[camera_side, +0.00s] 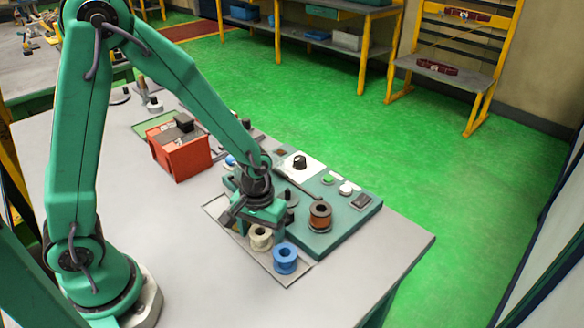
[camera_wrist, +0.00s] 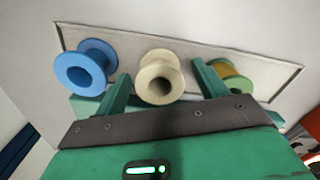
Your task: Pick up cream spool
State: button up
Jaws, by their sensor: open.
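The cream spool (camera_side: 261,238) stands on a light mat (camera_side: 217,208) beside the blue spool. In the wrist view the cream spool (camera_wrist: 159,78) sits upright between the two green fingers of my gripper (camera_wrist: 160,88). My gripper (camera_side: 258,222) is open, and its fingers are on either side of the spool, with a gap showing at least on the right. The side view hides part of the spool and the fingertips behind my gripper.
A blue spool (camera_wrist: 86,67) is close to the left finger, and a green and yellow spool (camera_wrist: 232,76) is behind the right finger. The blue spool (camera_side: 285,258) is at the mat's front end.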

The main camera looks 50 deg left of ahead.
jog(key=c, duration=1.1)
jog(key=shift+r, duration=0.2)
jog(key=shift+r, duration=0.8)
notch_tip(320, 180, up, 2)
jog(key=s+d+r, duration=0.2)
jog(key=d, duration=0.1)
jog(key=s+d+r, duration=0.2)
jog(key=s, duration=0.1)
jog(key=s+d+r, duration=0.3)
jog(key=shift+d, duration=0.3)
jog(key=shift+w, duration=0.2)
jog(key=w+a+n, duration=0.2)
jog(key=w+a, duration=0.2)
jog(key=w, duration=0.2)
jog(key=w+a+n, duration=0.2)
jog(key=w+a, duration=0.2)
jog(key=w, duration=0.3)
jog(key=w+a+r+n, duration=0.1)
jog(key=w+a+n, duration=0.1)
jog(key=w+a, duration=0.3)
jog(key=shift+w+a+r, duration=0.1)
jog(key=shift+w, duration=0.95)
